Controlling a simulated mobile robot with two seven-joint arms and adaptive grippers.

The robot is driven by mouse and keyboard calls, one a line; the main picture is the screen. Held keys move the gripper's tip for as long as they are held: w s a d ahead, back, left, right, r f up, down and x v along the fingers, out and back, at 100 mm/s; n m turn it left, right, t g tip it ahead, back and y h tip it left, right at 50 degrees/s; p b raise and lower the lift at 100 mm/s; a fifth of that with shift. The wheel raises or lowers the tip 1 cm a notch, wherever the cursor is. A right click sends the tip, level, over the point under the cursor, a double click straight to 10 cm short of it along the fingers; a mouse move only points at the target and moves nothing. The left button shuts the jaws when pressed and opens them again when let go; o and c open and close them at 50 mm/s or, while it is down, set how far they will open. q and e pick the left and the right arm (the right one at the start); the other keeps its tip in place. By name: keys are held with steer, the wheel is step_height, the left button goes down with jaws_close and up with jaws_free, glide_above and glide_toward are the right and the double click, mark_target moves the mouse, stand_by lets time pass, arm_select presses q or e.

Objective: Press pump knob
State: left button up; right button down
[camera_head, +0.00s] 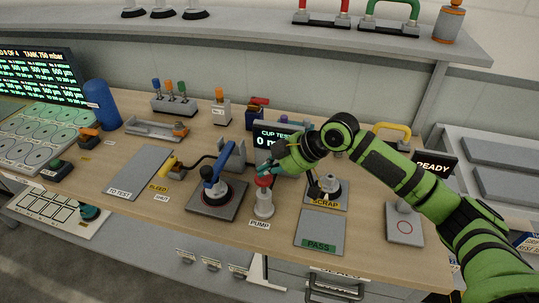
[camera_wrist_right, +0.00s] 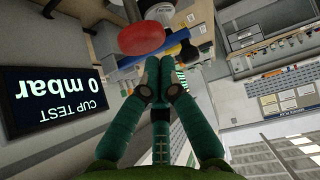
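The pump (camera_head: 264,205) is a pale upright cylinder behind the PUMP label on the wooden bench. Its red knob (camera_head: 263,180) sits on top and shows large in the wrist view (camera_wrist_right: 143,35). My right gripper (camera_head: 273,169) reaches in from the right, its teal fingers at the knob's upper edge. In the wrist view its fingertips (camera_wrist_right: 159,65) are together, with nothing seen between them, just beside the knob. I cannot tell whether they touch it. The CUP TEST display (camera_head: 275,138) behind reads 0 mbar, also in the wrist view (camera_wrist_right: 55,101). My left gripper is not in view.
A blue-handled device (camera_head: 213,180) on a dark plate stands close left of the pump. The SCRAP pad (camera_head: 326,202) with a suction cup on it and the grey PASS pad (camera_head: 319,228) lie to the right. The TO TEST pad (camera_head: 139,172) is bare.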

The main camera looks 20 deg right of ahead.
mark_target(268, 181)
steer(key=shift+f, duration=0.25)
step_height(268, 181, down, 4)
steer(key=shift+r+b, duration=0.15)
steer(key=shift+b, duration=0.65)
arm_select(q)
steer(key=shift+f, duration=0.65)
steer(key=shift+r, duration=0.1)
arm_select(e)
steer(key=r+p, duration=0.4)
steer(key=p, duration=0.1)
steer(key=shift+s+a+r, duration=0.1)
steer(key=shift+a+r, duration=0.1)
steer(key=shift+r, duration=0.05)
arm_select(q)
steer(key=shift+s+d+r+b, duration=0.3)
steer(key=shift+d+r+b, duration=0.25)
steer(key=shift+b, duration=1.25)
arm_select(e)
steer(key=v, duration=1)
